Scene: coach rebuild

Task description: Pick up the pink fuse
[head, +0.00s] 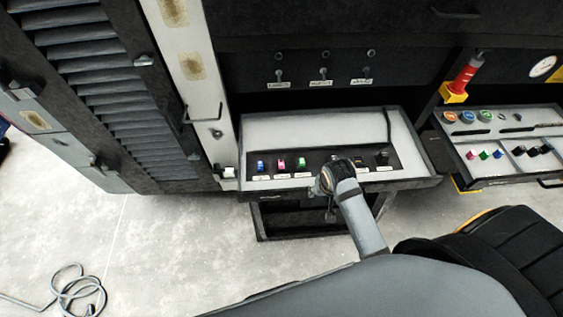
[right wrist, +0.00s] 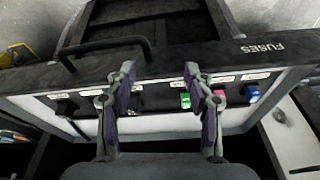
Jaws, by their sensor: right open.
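A pink fuse (head: 281,164) stands in the open drawer's black strip, between a blue fuse (head: 261,166) and a green fuse (head: 301,163). In the right wrist view the pink fuse (right wrist: 219,93) shows just right of one finger, with the green fuse (right wrist: 186,101) and the blue fuse (right wrist: 250,93) on either side. My right gripper (right wrist: 160,72) is open with nothing seen between its fingers. In the head view my right gripper (head: 327,188) is over the drawer's front edge, right of the colored fuses. My left gripper is out of view.
The drawer (head: 405,140) has a raised front edge and a handle (right wrist: 104,46). Dark fuses (head: 382,157) stand at the strip's right. Another drawer (head: 545,172) at right holds several small parts, including another pink piece (head: 470,155). A louvred cabinet (head: 95,85) stands at left.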

